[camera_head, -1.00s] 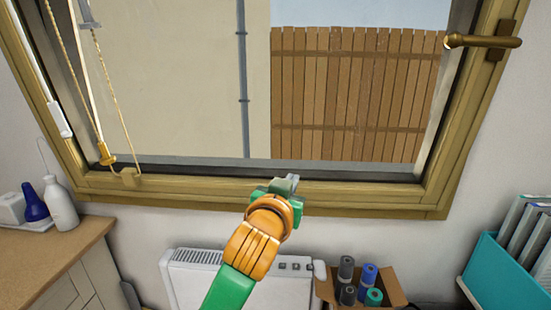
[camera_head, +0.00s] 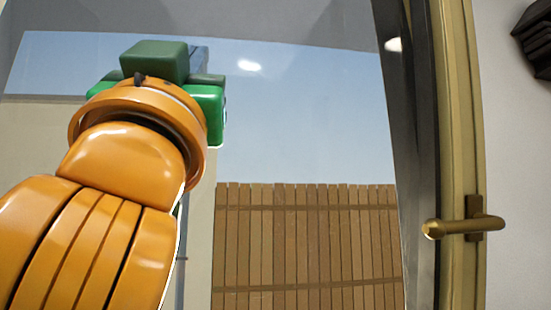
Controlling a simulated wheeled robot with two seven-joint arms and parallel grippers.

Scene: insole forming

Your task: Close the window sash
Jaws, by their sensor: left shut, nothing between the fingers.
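The window sash (camera_head: 455,130) shows as a brass-coloured upright frame member at the right, with a dark grey edge beside the pane. A brass handle (camera_head: 465,227) sits on it, its lever pointing left. I cannot tell how far the sash stands from its surround. My left gripper (camera_head: 155,62), green beyond an orange wrist, is at the upper left in front of the pane, well left of the handle. It is shut and empty; its fingertips are mostly hidden, and contact with the pane is unclear. My right gripper is not in view.
Behind the pane are a wooden fence (camera_head: 305,245) and blue sky. A dark object (camera_head: 533,40) is on the pale wall at the upper right. My left arm covers the lower left. The space between the arm and the handle looks clear.

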